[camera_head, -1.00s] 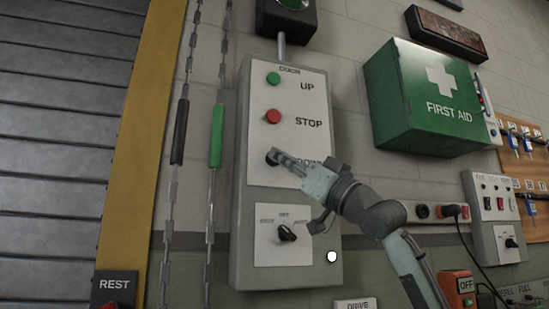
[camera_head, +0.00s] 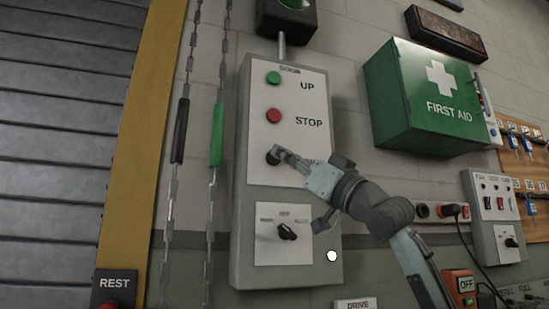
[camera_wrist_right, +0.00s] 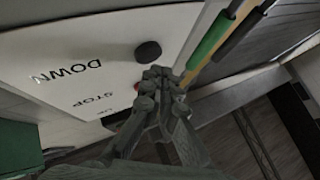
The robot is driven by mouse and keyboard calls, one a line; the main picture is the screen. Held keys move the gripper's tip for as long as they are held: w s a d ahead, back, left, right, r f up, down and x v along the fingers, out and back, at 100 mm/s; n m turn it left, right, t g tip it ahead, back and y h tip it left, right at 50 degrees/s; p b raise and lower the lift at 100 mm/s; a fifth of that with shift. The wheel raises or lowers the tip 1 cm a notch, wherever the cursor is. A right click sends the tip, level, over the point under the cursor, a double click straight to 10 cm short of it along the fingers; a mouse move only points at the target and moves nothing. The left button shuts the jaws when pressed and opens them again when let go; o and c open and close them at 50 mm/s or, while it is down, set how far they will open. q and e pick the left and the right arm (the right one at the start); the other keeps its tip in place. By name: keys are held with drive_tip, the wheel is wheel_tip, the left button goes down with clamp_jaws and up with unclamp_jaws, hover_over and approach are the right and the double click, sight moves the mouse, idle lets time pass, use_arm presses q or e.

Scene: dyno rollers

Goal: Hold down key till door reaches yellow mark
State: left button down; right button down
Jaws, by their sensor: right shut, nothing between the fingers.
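The door control panel (camera_head: 240,225) is a tall grey box with a green UP button (camera_head: 273,78), a red STOP button (camera_head: 273,115) and a black DOWN button (camera_head: 271,158). My right gripper (camera_head: 281,152) is shut and empty, its fingertips at the DOWN button and partly covering its label. In the right wrist view the black button (camera_wrist_right: 148,52) shows just beyond the fingertips (camera_wrist_right: 157,74); I cannot tell whether they touch. The grey slatted door (camera_head: 60,130) fills the left side. A yellow upright strip (camera_head: 140,150) edges it; no separate yellow mark is clear. My left gripper is out of view.
Two hanging chains with a black sleeve (camera_head: 180,130) and a green sleeve (camera_head: 216,135) hang left of the panel. A dark rotary switch (camera_head: 287,232) sits below the buttons. A green first aid box (camera_head: 420,100) juts out at the upper right.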

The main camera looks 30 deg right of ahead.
drive_tip(key=s, duration=0.2)
drive_tip(key=s+a, duration=0.1)
drive_tip(key=s, duration=0.2)
drive_tip(key=shift+a+b, duration=0.1)
drive_tip(key=shift+b, duration=0.3)
idle(0.4)
